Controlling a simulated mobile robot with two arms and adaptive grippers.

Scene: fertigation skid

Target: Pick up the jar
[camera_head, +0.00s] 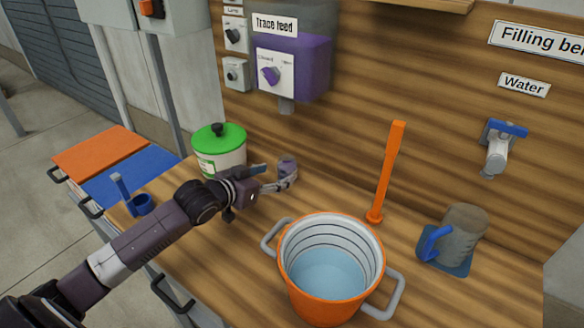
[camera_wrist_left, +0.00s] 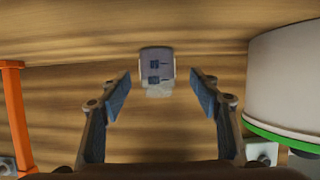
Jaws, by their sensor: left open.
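The jar (camera_head: 286,167) is small and clear with purple contents. It stands upright on the wooden bench, near the back panel. In the left wrist view the jar (camera_wrist_left: 157,66) shows ahead of the fingertips, roughly centred between them. My left gripper (camera_head: 277,177) is open and empty, with its fingers pointing at the jar. In the left wrist view the gripper (camera_wrist_left: 162,94) has a finger on each side, and the jar seems to lie just beyond the tips. Whether a finger touches it I cannot tell. My right gripper is not in view.
A white tub with a green lid (camera_head: 219,150) stands close beside the left gripper. An orange bucket of water (camera_head: 330,300) stands in front. An orange paddle (camera_head: 388,170), a grey jug (camera_head: 462,235) and a blue scoop (camera_head: 140,203) are around. The purple feed hopper (camera_head: 312,68) hangs above.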

